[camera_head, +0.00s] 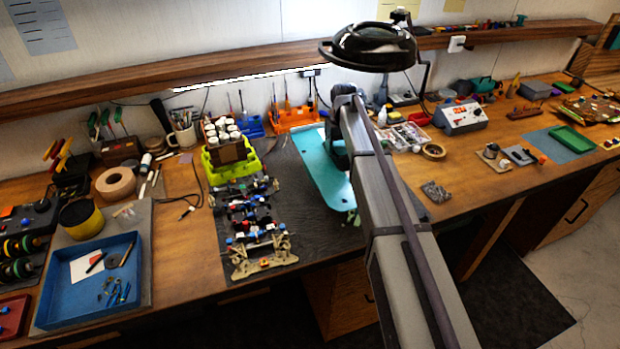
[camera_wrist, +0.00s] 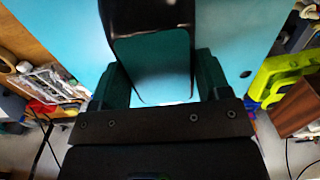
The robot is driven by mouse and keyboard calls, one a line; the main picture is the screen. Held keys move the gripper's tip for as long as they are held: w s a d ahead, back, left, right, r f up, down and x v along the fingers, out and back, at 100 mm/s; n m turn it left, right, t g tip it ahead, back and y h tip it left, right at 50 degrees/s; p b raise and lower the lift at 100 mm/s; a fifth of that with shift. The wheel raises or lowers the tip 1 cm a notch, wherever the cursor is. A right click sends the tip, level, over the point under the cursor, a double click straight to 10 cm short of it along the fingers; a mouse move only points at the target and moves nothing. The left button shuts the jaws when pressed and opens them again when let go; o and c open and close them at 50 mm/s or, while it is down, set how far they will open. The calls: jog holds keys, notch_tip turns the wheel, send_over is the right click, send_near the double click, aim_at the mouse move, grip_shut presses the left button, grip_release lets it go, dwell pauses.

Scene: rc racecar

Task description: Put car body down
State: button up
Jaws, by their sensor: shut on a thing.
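The car body (camera_head: 318,172) is a long turquoise shell over the right part of the dark mat in the head view. It fills much of the wrist view (camera_wrist: 240,45), with a dark window-like panel between the fingers. My gripper (camera_head: 337,150) is shut on the car body near its right side; its two dark fingers (camera_wrist: 157,80) grip either side of that panel in the wrist view. My arm hides the right part of the shell. I cannot tell whether the shell touches the mat. The car chassis (camera_head: 255,225) lies on the mat to the left of the shell.
A yellow-green caddy (camera_head: 232,172) with white-capped jars stands behind the chassis. An orange tool holder (camera_head: 292,118) is behind the shell. A blue tray (camera_head: 65,290) is at the left. A strip of dark mat (camera_head: 305,225) between chassis and shell is bare.

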notch_tip(320, 180, down, 10)
jog(key=b, duration=0.9)
jog(key=shift+f, duration=0.15)
jog(key=shift+r, duration=0.25)
jog(key=shift+c, duration=0.3)
jog(key=shift+f, duration=0.15)
jog(key=o, duration=1)
notch_tip(320, 180, up, 13)
jog(key=p, duration=1.2)
jog(key=shift+f, duration=0.2)
jog(key=s+m, duration=0.3)
jog(key=s, duration=3.1)
jog(key=f+b, duration=0.4)
jog(key=f, duration=0.1)
jog(key=shift+d, duration=0.35)
